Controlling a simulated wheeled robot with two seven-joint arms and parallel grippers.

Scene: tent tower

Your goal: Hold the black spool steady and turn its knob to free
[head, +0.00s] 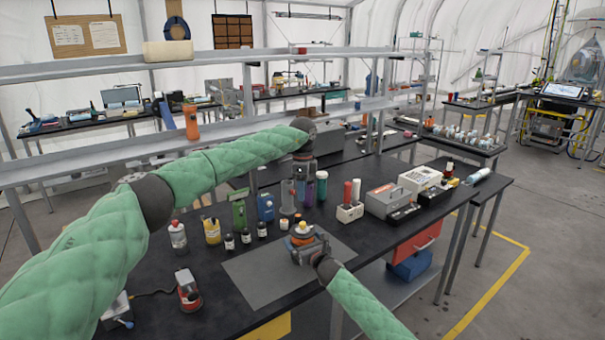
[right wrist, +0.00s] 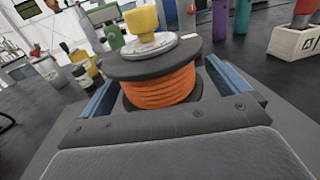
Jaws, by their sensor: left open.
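The black spool (right wrist: 150,66), wound with orange cord, stands upright on the grey mat (head: 254,278). Its yellow knob (right wrist: 143,20) sits on a pale disc on top and also shows in the head view (head: 302,226). My right gripper (head: 306,247) is low at the spool, with one blue finger on each side in the right wrist view (right wrist: 165,88). The fingers appear closed against the spool's lower part; the exact contact is partly hidden. My left gripper (head: 303,186) points down, open and empty, above and behind the spool, apart from the knob.
Several bottles stand left of the mat, including a yellow one (head: 212,231). Purple and green tubes (head: 321,186) stand behind the spool, near my left gripper. A white block with red-capped tubes (head: 350,211) and a grey box (head: 388,199) are to the right. The mat's front left is clear.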

